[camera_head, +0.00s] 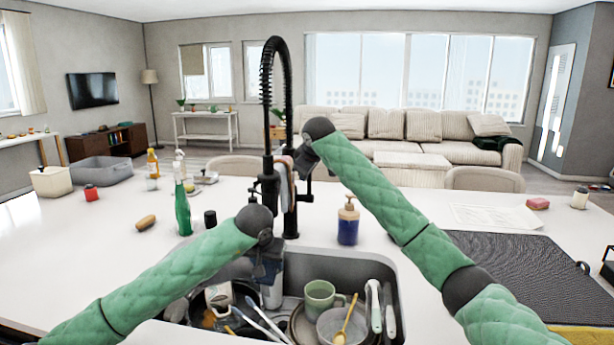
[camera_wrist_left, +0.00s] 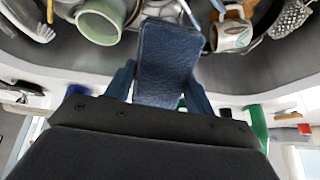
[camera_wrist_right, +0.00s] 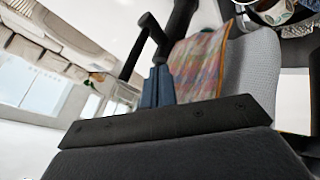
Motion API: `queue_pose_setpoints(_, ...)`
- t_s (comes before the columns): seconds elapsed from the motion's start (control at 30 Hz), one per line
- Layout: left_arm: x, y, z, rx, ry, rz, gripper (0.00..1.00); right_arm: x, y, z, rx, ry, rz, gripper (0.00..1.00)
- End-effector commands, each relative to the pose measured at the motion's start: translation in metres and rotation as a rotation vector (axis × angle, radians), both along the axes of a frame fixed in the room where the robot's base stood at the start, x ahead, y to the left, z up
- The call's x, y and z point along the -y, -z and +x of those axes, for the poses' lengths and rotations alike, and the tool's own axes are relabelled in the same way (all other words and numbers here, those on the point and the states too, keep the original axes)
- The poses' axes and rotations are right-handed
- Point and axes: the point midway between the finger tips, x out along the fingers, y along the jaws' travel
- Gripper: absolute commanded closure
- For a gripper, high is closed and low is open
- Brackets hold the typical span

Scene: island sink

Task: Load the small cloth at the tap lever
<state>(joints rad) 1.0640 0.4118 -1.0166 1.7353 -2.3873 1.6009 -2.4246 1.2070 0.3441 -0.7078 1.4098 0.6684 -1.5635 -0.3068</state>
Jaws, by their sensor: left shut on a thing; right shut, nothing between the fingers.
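A small plaid cloth (camera_wrist_right: 197,62) hangs by the black tap (camera_head: 270,185), with a grey cloth-like surface (camera_wrist_right: 252,75) beside it in the right wrist view. In the head view the hanging cloth (camera_head: 283,180) shows as a narrow pinkish-grey strip. My right gripper (camera_wrist_right: 157,85) is shut and empty, close beside the plaid cloth and the tap; in the head view it (camera_head: 303,160) partly hides the tap. My left gripper (camera_head: 268,268) is low over the sink (camera_head: 395,275), shut on a dark blue textured slab (camera_wrist_left: 166,62). I cannot tell which black part is the lever.
The sink holds a green mug (camera_head: 320,297), a bowl, a wooden spoon and other dishes. A blue soap bottle (camera_head: 348,225) stands right of the tap. A green bottle (camera_head: 182,210) and a brown brush (camera_head: 146,222) are left. A dark mat (camera_head: 525,270) covers the right counter.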

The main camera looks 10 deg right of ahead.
Motion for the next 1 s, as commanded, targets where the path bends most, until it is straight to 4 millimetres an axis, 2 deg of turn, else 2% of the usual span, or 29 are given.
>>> queue_pose_setpoints(0.03, 0.000, 0.000, 0.000, 0.000, 0.000, 0.000, 0.79, 0.003, -0.011, -0.005, 0.002, 0.001, 0.000, 1.00)
queue_pose_setpoints(0.2, 0.000, 0.000, 0.000, 0.000, 0.000, 0.000, 0.79, 0.007, -0.039, -0.021, 0.003, -0.001, 0.000, 1.00)
queue_pose_setpoints(0.4, 0.000, 0.000, 0.000, 0.000, 0.000, 0.000, 0.79, 0.011, -0.061, -0.035, 0.000, 0.000, 0.000, 1.00)
queue_pose_setpoints(0.6, 0.000, 0.000, 0.000, 0.000, 0.000, 0.000, 0.79, 0.013, -0.071, -0.041, -0.001, -0.001, 0.000, 1.00)
queue_pose_setpoints(1.0, -0.001, 0.000, -0.002, 0.000, 0.000, 0.000, 0.79, 0.013, -0.071, -0.041, -0.001, 0.000, 0.000, 1.00)
